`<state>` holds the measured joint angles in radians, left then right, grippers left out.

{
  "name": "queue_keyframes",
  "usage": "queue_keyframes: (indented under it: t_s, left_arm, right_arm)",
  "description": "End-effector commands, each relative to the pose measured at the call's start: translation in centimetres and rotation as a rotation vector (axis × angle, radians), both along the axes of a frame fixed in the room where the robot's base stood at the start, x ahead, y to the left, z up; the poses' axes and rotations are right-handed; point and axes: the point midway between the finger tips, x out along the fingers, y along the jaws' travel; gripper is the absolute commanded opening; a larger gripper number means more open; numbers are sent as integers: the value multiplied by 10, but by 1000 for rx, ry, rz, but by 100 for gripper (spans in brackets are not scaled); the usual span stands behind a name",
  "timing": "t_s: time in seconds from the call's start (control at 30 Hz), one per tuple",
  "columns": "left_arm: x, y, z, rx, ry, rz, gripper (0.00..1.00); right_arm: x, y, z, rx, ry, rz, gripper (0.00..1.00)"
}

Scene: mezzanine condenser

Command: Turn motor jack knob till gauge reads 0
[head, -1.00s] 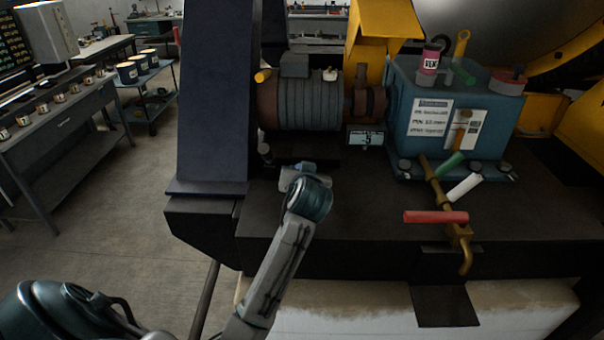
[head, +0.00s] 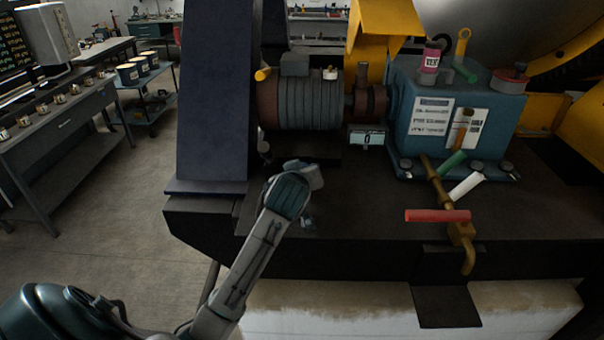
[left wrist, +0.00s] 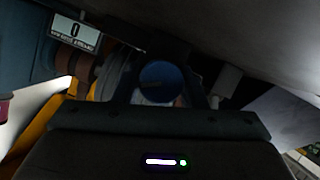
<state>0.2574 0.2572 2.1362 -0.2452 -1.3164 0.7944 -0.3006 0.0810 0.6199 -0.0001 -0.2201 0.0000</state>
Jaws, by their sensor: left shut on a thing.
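The small gauge (head: 366,138) beside the motor (head: 306,102) reads 0 in the head view. The gauge (left wrist: 75,33) also reads 0 in the left wrist view. A round blue knob with a dark line across it (left wrist: 160,77) sits between the fingers of my left gripper (left wrist: 163,98), which is shut on it. In the head view my left wrist is in front of the motor base, and the fingers and knob are mostly hidden behind it. My right gripper is in neither view.
A blue box (head: 405,105) stands right of the motor. A brass pipe with a red handle (head: 437,216) hangs over the front edge. A dark upright panel (head: 215,100) stands close on the left. The dark deck (head: 360,205) between is mostly clear.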

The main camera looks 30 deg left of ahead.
Motion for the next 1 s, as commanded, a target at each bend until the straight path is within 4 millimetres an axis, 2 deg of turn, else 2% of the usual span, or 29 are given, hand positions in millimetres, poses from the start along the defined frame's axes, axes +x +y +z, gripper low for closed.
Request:
queue_keyframes:
  t_s: [0.53, 0.57, 0.6, 0.67, 1.0]
  left_arm:
    - [0, 0, -1, -29, -15, 0, 15]
    - [0, 0, -1, -29, -15, 0, 42]
    - [0, 0, -1, -29, -15, 1, 49]
    - [0, 0, -1, -29, -15, 0, 59]
    - [-3, -2, 0, -28, -17, 0, 59]
  right_arm:
    - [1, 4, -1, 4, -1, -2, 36]
    - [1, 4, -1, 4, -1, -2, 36]
    - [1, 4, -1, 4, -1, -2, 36]
    - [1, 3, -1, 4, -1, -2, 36]
    - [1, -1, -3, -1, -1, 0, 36]
